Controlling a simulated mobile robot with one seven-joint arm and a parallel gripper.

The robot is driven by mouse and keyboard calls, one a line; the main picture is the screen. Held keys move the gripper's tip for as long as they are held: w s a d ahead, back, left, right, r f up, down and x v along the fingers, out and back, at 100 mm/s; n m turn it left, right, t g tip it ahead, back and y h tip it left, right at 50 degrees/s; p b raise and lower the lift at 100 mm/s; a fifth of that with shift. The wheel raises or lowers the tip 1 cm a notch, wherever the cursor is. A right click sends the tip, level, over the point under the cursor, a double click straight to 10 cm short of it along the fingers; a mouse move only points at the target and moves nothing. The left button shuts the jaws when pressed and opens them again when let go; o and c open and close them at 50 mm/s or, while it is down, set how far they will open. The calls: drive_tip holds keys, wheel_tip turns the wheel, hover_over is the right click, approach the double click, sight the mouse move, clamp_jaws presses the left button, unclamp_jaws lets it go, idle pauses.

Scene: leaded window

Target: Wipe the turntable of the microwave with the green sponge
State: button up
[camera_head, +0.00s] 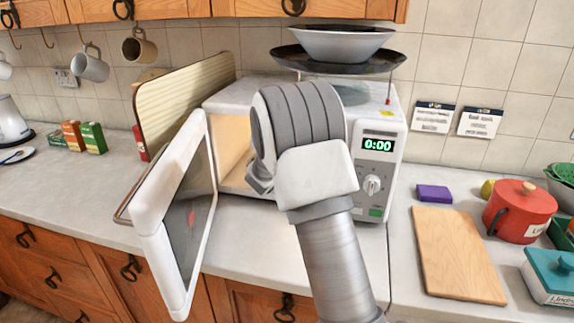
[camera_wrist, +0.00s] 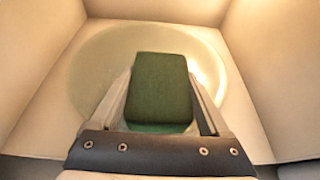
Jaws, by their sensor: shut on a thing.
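The white microwave (camera_head: 393,117) stands on the counter with its door (camera_head: 172,215) swung open to the left. My arm reaches into its cavity and hides much of the opening in the head view. In the wrist view my gripper (camera_wrist: 160,95) is inside the lit cavity, shut on the green sponge (camera_wrist: 160,85). The round glass turntable (camera_wrist: 92,72) lies around and beneath the sponge in that view. I cannot tell whether the sponge touches the glass.
A dark pan (camera_head: 338,64) with a bowl (camera_head: 334,43) stands above the microwave. A ribbed board (camera_head: 185,95) leans behind the door. To the right are a wooden board (camera_head: 457,255), a purple block (camera_head: 434,194) and a red pot (camera_head: 519,212). The cavity walls (camera_wrist: 265,55) are close around my gripper.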

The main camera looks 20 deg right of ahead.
drive_tip(key=shift+f+b, duration=1.05)
drive_tip(key=shift+b, duration=0.15)
drive_tip(key=shift+w+d+p, duration=0.1)
drive_tip(key=shift+w+d, duration=0.6)
drive_tip(key=shift+w, duration=0.3)
drive_tip(key=shift+w+d+p, duration=0.1)
drive_tip(key=shift+w+d, duration=0.6)
drive_tip(key=shift+w, duration=0.35)
drive_tip(key=shift+w+d+p, duration=0.1)
drive_tip(key=shift+w+d, duration=0.6)
drive_tip(key=shift+w, duration=0.3)
